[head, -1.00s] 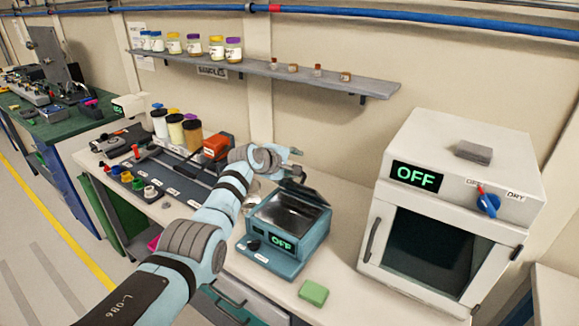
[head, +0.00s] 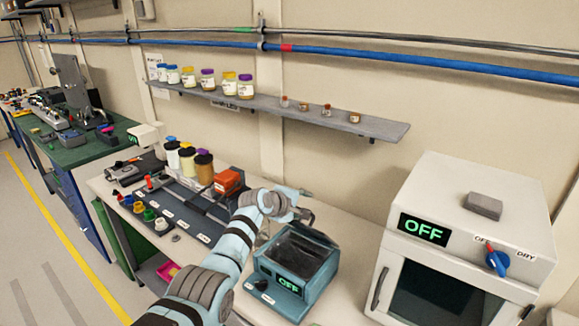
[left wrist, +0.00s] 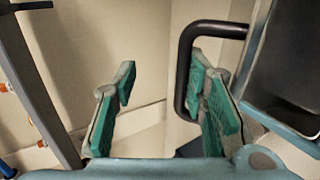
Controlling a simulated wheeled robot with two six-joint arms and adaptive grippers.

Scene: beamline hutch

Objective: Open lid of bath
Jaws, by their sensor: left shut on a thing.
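The bath (head: 290,285) is a blue-teal box with a green OFF display, on the bench in front of my left arm. Its dark lid (head: 319,236) stands raised and tilted at the back, and the inside shows. My left gripper (head: 300,203) is above the bath's back left side. In the left wrist view, the lid's black handle (left wrist: 186,70) runs beside the right finger of my left gripper (left wrist: 165,105), which is shut on it. The exact contact is partly hidden by that finger. The lid (left wrist: 290,65) shows at the right edge there. My right gripper is out of view.
A white oven (head: 460,250) with an OFF display stands right of the bath. Bottles (head: 187,160) and an orange-red block (head: 229,182) stand left of my arm. A grey wall shelf (head: 340,124) with jars runs behind and above.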

